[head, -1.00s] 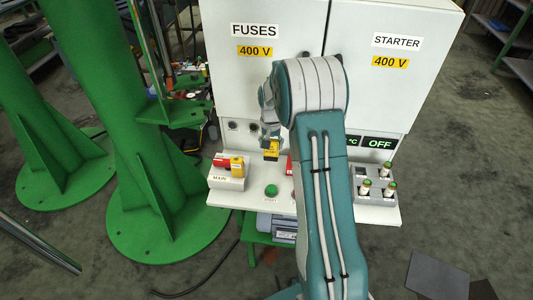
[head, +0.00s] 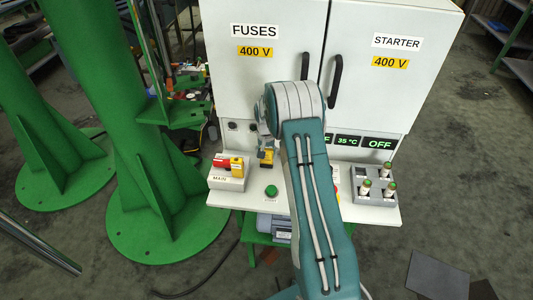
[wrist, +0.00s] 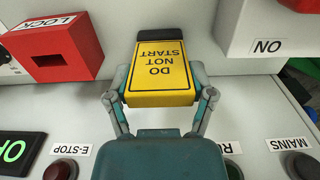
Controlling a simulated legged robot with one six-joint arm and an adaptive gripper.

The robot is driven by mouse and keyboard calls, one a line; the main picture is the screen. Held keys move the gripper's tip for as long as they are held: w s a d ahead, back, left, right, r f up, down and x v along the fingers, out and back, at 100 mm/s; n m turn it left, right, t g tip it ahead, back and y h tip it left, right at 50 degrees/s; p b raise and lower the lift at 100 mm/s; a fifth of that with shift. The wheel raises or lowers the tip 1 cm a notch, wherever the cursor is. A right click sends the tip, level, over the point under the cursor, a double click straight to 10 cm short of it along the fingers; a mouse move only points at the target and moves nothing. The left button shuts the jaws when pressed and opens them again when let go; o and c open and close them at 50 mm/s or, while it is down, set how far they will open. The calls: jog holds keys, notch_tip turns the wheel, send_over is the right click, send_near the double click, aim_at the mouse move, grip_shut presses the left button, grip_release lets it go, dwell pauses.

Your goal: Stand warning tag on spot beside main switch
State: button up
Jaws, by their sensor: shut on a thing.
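The yellow warning tag (wrist: 158,68), lettered DO NOT START and with a dark base, is held between the two fingers of my gripper (wrist: 162,98). In the head view the tag (head: 266,159) shows small below my gripper (head: 267,142), just right of the main switch (head: 229,165). The switch has a red and yellow handle on a white box labelled MAIN. In the wrist view, which looks upside down, part of the switch box (wrist: 258,28) with ON shows at the upper right. I cannot make out the marked spot, or whether the tag touches the panel.
A red LOCK box (wrist: 58,50) is left of the tag in the wrist view. A green button (head: 271,191) sits in front on the panel ledge. Several green-topped parts stand in a grey holder (head: 371,190) at the right. The cabinet (head: 265,85) rises behind.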

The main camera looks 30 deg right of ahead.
jog(key=o, duration=1.1)
notch_tip(320, 180, up, 12)
jog(key=shift+f, duration=0.25)
jog(key=s+a+r+n+t, duration=0.1)
jog(key=s+a+r+n, duration=0.1)
jog(key=s+a+r, duration=0.6)
jog(key=s+a+r+n+t, duration=0.1)
jog(key=s+a+r+t, duration=0.15)
jog(key=s+r, duration=0.65)
jog(key=s+a+r+n+t, duration=0.1)
jog(key=s+a+r+n, duration=0.1)
jog(key=s, duration=0.6)
jog(key=s+a+r+n+t, duration=0.1)
jog(key=s+a, duration=0.3)
jog(key=s, duration=0.5)
jog(key=shift+s+a+r+n, duration=0.2)
jog(key=shift+a+r+n, duration=0.2)
jog(key=shift+r, duration=0.4)
